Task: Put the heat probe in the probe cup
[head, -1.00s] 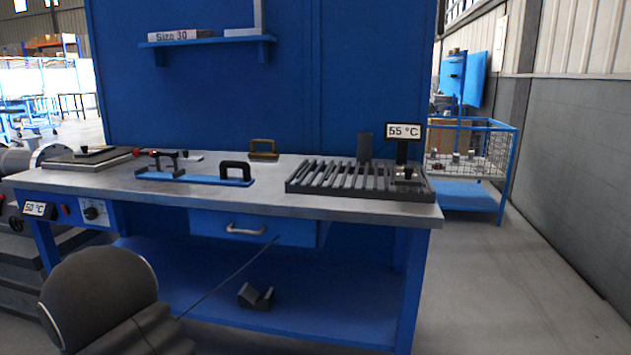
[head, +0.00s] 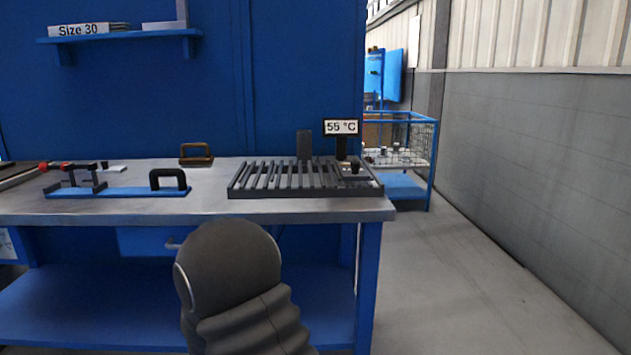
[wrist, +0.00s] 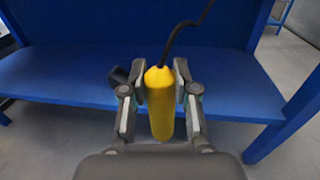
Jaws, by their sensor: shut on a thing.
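The heat probe (wrist: 159,98), a yellow cylinder with a black cable from its far end, is between the two fingers of my gripper (wrist: 160,85) in the wrist view. The gripper is shut on it. My arm hides the gripper and probe in the head view. I cannot surely tell which item is the probe cup. A tall dark upright piece (head: 304,145) stands behind the slatted rack, and a small dark round piece (head: 355,167) sits at the rack's right end, below the 55 °C display (head: 341,127).
A blue lower shelf (wrist: 60,75) lies beyond the gripper. A wire cage cart (head: 405,140) stands right, with open floor beside it.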

